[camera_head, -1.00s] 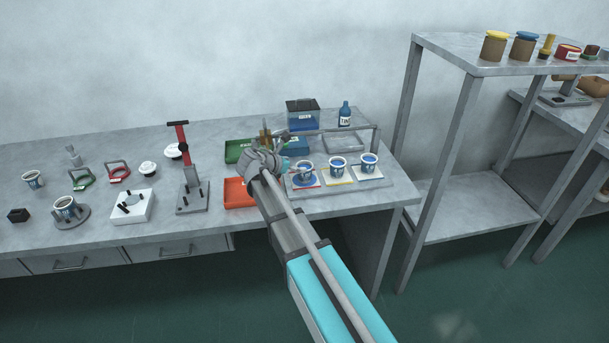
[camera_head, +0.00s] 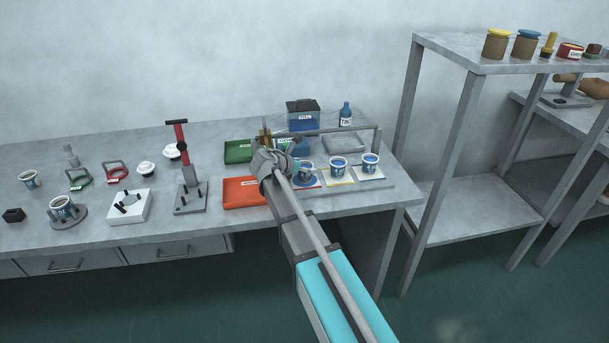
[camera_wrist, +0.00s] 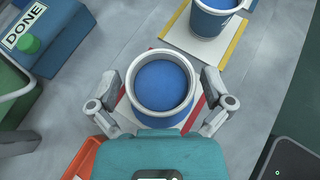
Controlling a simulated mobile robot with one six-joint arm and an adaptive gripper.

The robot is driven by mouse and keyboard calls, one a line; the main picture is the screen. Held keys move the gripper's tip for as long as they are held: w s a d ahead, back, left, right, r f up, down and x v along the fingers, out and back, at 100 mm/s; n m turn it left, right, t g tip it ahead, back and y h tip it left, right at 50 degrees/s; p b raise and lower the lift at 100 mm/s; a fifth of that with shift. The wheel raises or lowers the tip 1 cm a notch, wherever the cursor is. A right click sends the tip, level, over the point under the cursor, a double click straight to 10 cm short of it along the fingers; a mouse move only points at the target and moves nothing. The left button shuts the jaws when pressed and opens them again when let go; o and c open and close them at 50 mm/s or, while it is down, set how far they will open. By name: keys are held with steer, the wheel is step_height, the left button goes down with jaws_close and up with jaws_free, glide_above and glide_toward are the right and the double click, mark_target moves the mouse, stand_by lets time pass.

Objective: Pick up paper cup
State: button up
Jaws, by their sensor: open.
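A white paper cup with a blue inside (camera_wrist: 164,86) stands upright on a red-edged mat (camera_wrist: 123,108) in the wrist view. In the head view, the leftmost of three cups in a row (camera_head: 307,174) appears to be the same one. My gripper (camera_wrist: 160,78) is open, with one finger on each side of this cup. Small gaps show between the fingers and the cup; I cannot tell whether either touches it. The gripper body hides part of the cup's near side. In the head view my wrist is just left of the cup.
A second cup (camera_wrist: 211,16) stands close by on a yellow-edged mat, and a third (camera_head: 370,163) is farther right. An orange tray (camera_head: 246,193), a green tray (camera_head: 238,151) and a blue DONE bin (camera_wrist: 47,39) are nearby. A horizontal bar (camera_head: 345,131) runs behind the cups.

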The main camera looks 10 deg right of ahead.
steer(key=c, duration=0.6)
steer(key=shift+c, duration=0.2)
steer(key=shift+r, duration=0.15)
step_height(320, 180, up, 3)
steer(key=p, duration=0.3)
steer(key=s+a+r+p, duration=0.5)
steer(key=s+r+p, duration=0.4)
steer(key=s, duration=0.4)
steer(key=shift+a+r+p, duration=0.2)
steer(key=shift+r+p, duration=0.15)
steer(key=shift+p, duration=0.15)
